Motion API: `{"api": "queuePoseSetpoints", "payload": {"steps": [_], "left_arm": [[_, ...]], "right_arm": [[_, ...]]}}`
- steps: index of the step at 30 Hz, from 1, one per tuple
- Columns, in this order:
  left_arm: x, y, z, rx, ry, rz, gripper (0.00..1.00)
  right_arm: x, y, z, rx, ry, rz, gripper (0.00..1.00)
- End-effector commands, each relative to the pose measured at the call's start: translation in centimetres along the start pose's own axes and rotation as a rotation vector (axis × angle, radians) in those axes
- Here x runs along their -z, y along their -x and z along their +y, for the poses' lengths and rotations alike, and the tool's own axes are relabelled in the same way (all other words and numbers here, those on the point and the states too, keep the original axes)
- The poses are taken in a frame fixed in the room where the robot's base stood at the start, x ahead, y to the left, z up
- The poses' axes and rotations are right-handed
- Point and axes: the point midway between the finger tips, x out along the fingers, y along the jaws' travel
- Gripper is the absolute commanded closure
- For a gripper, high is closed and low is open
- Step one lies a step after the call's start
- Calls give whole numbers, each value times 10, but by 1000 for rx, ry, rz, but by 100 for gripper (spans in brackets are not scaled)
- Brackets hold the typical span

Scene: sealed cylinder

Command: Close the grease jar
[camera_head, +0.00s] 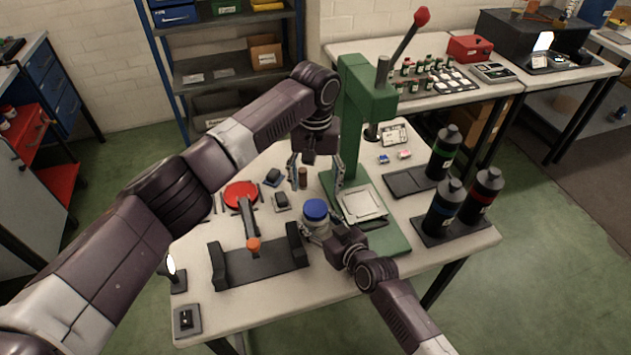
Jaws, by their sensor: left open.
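The grease jar (317,231) stands near the middle of the table's front part, with a blue lid (315,211) on top of it. How tightly the lid sits is not visible. My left gripper (316,180) points down behind the jar in this view, its fingers spread wide and open, with nothing clearly gripped. My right gripper (327,239) comes in from the lower right, low against the jar's near side. Its fingertips are mostly hidden, so whether they close on the jar does not show.
A green arbor press (362,120) stands just behind and right of the jar. A dark cradle (262,265) lies to the left, with a red round part (240,194) behind it. Dark bottles (443,207) stand at the right.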

Motion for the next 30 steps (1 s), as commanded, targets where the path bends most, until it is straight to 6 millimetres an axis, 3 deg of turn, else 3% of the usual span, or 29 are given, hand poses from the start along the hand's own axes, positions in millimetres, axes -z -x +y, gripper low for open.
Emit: {"api": "queuePoseSetpoints", "payload": {"steps": [16,30], "left_arm": [[0,-5,0,0,40,-1,37],[0,-69,0,1,39,-2,37]], "right_arm": [[0,0,0,1,0,-1,100],[0,0,0,1,0,0,100]]}}
